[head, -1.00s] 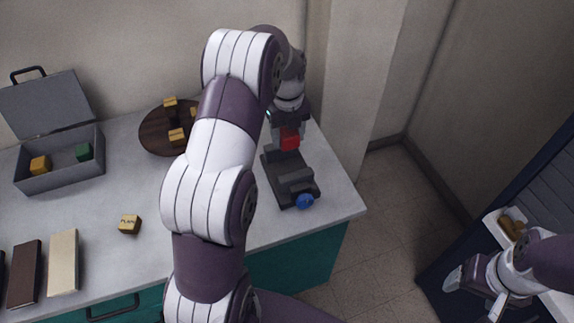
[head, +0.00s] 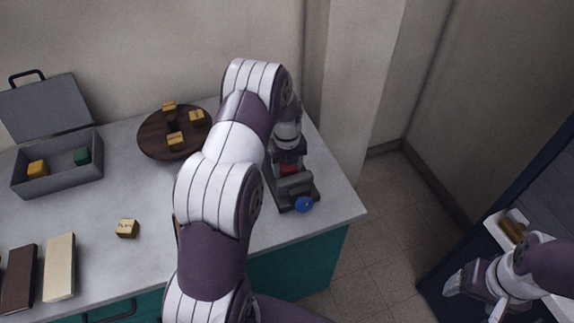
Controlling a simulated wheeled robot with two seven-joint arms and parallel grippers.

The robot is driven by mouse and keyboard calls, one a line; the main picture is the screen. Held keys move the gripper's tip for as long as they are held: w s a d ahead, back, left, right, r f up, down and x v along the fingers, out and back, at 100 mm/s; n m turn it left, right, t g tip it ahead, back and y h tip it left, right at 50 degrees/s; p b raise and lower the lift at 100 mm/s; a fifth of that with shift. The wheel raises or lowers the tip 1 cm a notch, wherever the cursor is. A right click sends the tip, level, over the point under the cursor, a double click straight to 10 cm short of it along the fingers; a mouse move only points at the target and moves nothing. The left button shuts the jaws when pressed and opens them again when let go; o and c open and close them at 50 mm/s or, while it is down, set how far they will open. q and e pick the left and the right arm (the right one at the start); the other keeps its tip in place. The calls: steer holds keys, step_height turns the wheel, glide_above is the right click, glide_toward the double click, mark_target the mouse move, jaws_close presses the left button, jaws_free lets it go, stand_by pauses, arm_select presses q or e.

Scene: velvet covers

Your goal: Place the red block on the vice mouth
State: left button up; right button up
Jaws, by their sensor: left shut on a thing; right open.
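The red block (head: 289,169) shows in the head view between the fingers of my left gripper (head: 288,165), which is shut on it. It is low over the dark grey vice (head: 297,187), at the mouth behind the grey front jaw. Only a small part of the block shows; I cannot tell whether it touches the vice. The vice stands near the counter's right end, with a blue knob (head: 304,204) at its front. My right gripper (head: 474,294) is at the lower right, away from the counter and open.
A round wooden stand (head: 150,140) with several small tan blocks is left of my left arm. A grey open box (head: 60,181) holds a yellow and a green block. A tan labelled block (head: 127,228) and long bars lie at the front left. A pale tray (head: 498,228) is at right.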

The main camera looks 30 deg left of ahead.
arm_select(q)
steer(key=o, duration=1.2)
steer(key=shift+r, duration=0.2)
step_height(320, 180, up, 12)
steer(key=b, duration=0.1)
steer(key=s+d+n, duration=0.4)
steer(key=s+n, duration=0.2)
steer(key=n, duration=0.2)
steer(key=s+d+n+t, duration=0.1)
steer(key=s+d+n, duration=0.3)
steer(key=s+n, duration=0.3)
steer(key=s+d+n, duration=0.4)
steer(key=s+n, duration=0.3)
steer(key=n, duration=0.3)
steer(key=shift+r+n, duration=0.25)
steer(key=shift+n, duration=0.15)
